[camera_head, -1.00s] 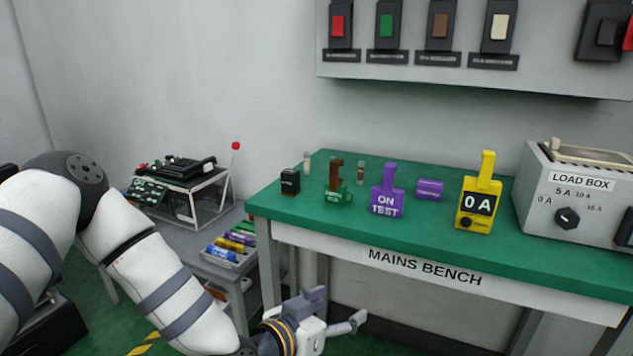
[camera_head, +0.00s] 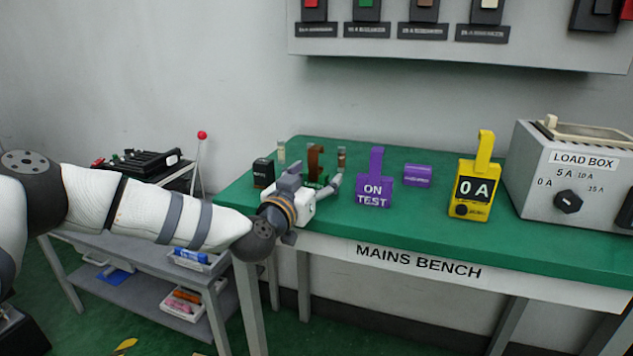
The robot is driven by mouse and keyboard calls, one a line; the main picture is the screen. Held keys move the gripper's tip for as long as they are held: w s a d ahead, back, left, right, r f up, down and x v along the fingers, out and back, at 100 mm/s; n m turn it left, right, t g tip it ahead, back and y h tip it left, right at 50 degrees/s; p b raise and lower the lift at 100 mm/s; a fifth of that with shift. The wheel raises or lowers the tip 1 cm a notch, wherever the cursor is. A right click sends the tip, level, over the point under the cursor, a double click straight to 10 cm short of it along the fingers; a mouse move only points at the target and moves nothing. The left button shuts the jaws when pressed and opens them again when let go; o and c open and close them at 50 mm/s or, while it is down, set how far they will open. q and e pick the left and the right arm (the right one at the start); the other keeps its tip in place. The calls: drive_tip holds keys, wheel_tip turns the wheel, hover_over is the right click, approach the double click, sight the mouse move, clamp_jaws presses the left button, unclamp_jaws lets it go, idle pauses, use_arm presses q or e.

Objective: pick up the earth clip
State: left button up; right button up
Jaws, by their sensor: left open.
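The item I take for the earth clip (camera_head: 315,161) stands near the left end of the green bench. It has a brown hooked upper part and a green base with a small label I cannot read now. My left gripper (camera_head: 314,177) is at the bench's front-left edge, directly in front of it in the picture. Its jaws are open, and one finger points to the right. The gripper covers much of the clip's lower part. I cannot tell whether they touch. My right gripper is not in view.
On the green bench (camera_head: 430,215) stand a black block (camera_head: 263,173), a purple "ON TEST" tag (camera_head: 375,188), a purple cylinder (camera_head: 418,176), a yellow "0 A" meter (camera_head: 474,188) and a load box (camera_head: 575,180). A grey side table (camera_head: 130,275) is left.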

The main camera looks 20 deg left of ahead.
use_arm(q)
drive_tip(key=shift+w, duration=0.2)
drive_tip(key=c, duration=1.2)
drive_tip(key=shift+c, duration=0.2)
